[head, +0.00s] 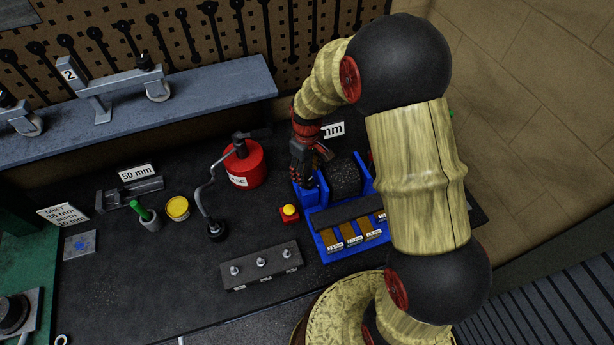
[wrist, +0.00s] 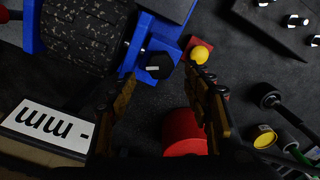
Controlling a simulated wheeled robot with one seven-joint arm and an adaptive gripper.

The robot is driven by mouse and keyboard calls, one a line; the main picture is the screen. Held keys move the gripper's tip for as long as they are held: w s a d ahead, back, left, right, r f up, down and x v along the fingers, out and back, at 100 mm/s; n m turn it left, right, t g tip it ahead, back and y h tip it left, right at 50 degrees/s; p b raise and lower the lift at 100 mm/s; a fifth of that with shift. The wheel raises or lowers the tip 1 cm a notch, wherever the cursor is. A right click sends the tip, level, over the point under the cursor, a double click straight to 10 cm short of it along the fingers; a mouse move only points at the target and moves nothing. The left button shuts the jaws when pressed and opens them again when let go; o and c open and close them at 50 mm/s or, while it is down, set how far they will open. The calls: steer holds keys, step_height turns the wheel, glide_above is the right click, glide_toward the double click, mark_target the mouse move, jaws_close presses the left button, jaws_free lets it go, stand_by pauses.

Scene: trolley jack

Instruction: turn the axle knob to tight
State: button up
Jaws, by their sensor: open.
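The axle knob (wrist: 158,66) is a small round black knob with a short white mark, on the side of a blue fixture (wrist: 33,28). In the wrist view the mark lies nearly level. A black speckled roller (wrist: 82,30) sits in the fixture; it also shows in the head view (head: 345,178). My gripper (wrist: 161,74) is open, with its two fingers apart on either side of the knob in the picture. I cannot tell whether they touch it. In the head view my gripper (head: 304,178) points down at the fixture's left side and hides the knob.
A red box with a yellow button (head: 289,210) stands close left of the fixture. A red can (head: 243,166) with a hose stands further left. A white "mm" card (wrist: 48,125) lies near the fixture. A blue tray (head: 322,237) with several brown pieces is in front.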

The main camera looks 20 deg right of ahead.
mark_target(306, 180)
steer(key=shift+r, duration=1.95)
steer(key=shift+a+f, duration=0.1)
